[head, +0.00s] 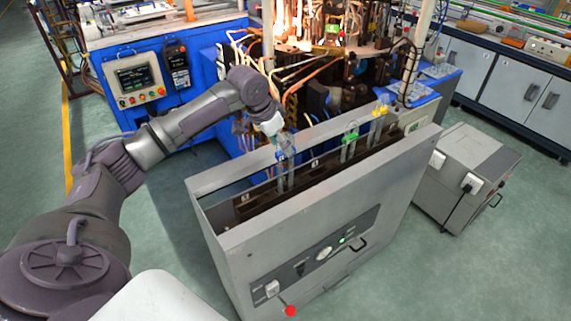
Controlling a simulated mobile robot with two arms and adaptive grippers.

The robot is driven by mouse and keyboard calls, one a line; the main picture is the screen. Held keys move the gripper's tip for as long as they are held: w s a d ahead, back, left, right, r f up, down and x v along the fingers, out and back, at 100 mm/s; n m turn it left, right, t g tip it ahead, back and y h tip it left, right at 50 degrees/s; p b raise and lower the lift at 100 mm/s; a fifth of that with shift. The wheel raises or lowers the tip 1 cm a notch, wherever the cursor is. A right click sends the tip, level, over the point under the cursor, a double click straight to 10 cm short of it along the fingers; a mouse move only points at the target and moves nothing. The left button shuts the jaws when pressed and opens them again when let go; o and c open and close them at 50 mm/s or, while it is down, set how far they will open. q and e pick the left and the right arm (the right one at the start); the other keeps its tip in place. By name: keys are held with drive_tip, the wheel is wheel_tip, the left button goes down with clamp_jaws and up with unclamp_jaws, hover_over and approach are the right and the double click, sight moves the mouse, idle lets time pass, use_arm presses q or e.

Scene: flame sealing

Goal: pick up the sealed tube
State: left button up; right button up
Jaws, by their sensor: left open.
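Several clear glass tubes with coloured bands stand upright in the grey open-topped cabinet. The tube with blue (287,177) is nearest the left end, the tube with green (350,141) is in the middle, and tubes with yellow (380,111) are toward the far right end. I cannot tell from this view which tube is sealed. My left gripper (283,143) is open, pointing down at the top of the blue-marked tube. Its fingers overlap the tube's upper part in the picture, so I cannot tell if they touch it. My right gripper is out of view.
The grey cabinet (310,245) has a raised rim around the tubes and a front panel with a gauge and a green light. A blue machine (210,75) with wires and hoses stands close behind. A smaller grey box (465,175) stands at the right.

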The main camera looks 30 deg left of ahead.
use_arm(q)
drive_tip(key=x, duration=0.1)
drive_tip(key=p+x, duration=0.1)
drive_tip(key=x, duration=0.3)
drive_tip(key=shift+w+a+f, duration=0.15)
drive_tip(key=shift+w+a, duration=0.05)
drive_tip(key=shift+a, duration=0.1)
clamp_jaws()
